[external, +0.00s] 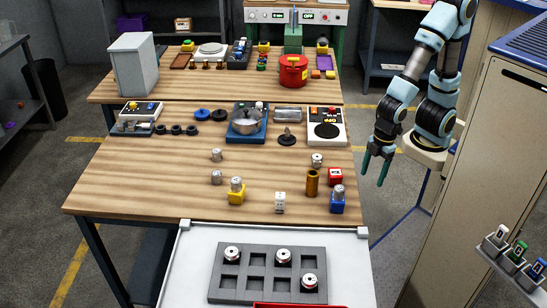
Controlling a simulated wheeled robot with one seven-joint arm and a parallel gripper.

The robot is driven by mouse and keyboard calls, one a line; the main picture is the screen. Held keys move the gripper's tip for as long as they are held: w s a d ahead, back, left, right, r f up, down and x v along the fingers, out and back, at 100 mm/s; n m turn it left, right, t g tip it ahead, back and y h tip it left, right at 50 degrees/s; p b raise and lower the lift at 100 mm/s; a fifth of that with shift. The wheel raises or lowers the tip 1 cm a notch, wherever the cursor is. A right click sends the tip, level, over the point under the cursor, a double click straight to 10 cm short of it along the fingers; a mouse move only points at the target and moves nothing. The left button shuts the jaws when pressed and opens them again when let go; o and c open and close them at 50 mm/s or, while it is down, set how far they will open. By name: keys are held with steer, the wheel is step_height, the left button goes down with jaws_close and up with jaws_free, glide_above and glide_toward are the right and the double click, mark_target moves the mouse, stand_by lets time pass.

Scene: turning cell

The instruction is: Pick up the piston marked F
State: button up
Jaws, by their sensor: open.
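Small metallic cylinders that look like pistons stand on the wooden table: two at the left-centre, a rear one (216,155) and a front one (216,178). Another (237,184) sits on a yellow block (236,198), one (317,160) stands at the right, and one (338,190) sits on a blue block (338,206). Three more with dark red bands (232,254) sit in a grey pocketed tray (257,293). Their markings are too small to read, so I cannot tell which is F. My gripper (374,172) is open and empty, pointing down just off the table's right edge.
A tall cabinet (470,150) is at the right. The table's left front is clear.

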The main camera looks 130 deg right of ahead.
steer(key=shift+o, duration=0.5)
